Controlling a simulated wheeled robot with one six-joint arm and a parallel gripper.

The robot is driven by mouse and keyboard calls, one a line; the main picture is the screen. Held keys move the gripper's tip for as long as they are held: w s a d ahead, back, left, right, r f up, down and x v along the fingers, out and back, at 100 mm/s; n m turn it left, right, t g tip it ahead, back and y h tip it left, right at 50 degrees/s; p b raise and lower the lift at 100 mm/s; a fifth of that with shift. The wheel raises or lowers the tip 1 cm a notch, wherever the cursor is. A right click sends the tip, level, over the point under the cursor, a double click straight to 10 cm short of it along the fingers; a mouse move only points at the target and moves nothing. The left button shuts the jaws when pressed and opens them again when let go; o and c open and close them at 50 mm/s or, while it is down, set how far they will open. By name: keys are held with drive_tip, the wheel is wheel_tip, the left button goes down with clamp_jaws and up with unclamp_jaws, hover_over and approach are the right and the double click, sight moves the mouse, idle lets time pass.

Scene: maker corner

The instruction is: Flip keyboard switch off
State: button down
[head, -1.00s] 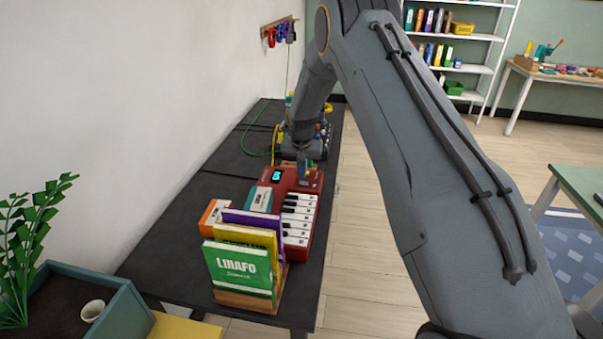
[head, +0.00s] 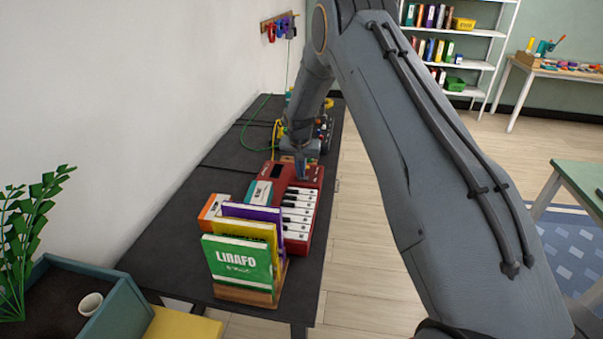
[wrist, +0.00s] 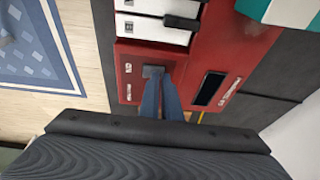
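In the head view my gripper (head: 302,170) is over the keyboard's far end. Whether the tips touch the switch is unclear.
Upright books (head: 240,262) in a wooden holder stand before the keyboard. A wheeled gadget with a green cable (head: 318,135) is behind it. A planter box (head: 115,312) stands at the front left. The wall borders the bench on the left; open floor lies right.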

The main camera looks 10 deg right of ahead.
drive_tip(key=shift+a+f+b, duration=0.2)
drive_tip(key=shift+f+b, duration=0.4)
drive_tip(key=shift+b, duration=0.1)
drive_tip(key=shift+s+a, duration=0.15)
drive_tip(key=shift+s, duration=0.1)
drive_tip(key=shift+s+d, duration=0.2)
drive_tip(key=shift+d, duration=0.65)
drive_tip(key=shift+r+p, duration=0.3)
drive_tip(key=shift+r, duration=0.25)
drive_tip(key=r, duration=0.5)
drive_tip(key=shift+w+a+p, duration=0.3)
drive_tip(key=shift+a+p, duration=0.05)
drive_tip(key=shift+a, duration=0.05)
drive_tip(key=a+b+v, duration=0.1)
drive_tip(key=b+v, duration=0.1)
drive_tip(key=v, duration=0.7)
drive_tip(key=shift+w+a+b, duration=0.25)
drive_tip(key=shift+w+b, duration=0.05)
